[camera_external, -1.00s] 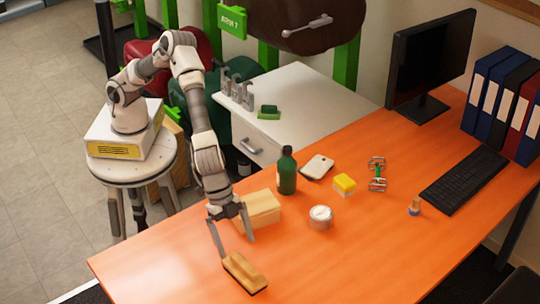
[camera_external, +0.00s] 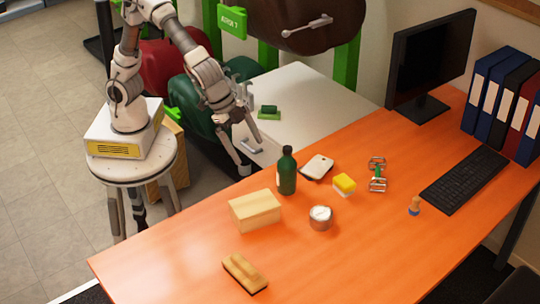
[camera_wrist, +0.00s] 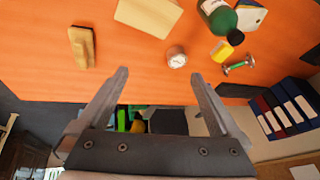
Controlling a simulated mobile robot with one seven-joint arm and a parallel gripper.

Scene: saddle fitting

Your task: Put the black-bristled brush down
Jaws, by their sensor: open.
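The black-bristled brush (camera_external: 245,272) has a wooden back and lies on the orange table (camera_external: 330,270) near its front left edge, dark bristles underneath. It also shows at the upper left of the wrist view (camera_wrist: 82,46). My gripper (camera_external: 252,160) is raised over the gap between the table and the white cabinet, well apart from the brush. In the wrist view my gripper (camera_wrist: 158,85) has its two fingers spread wide with nothing between them.
A white cabinet (camera_external: 305,85) is behind. The front middle of the table is clear.

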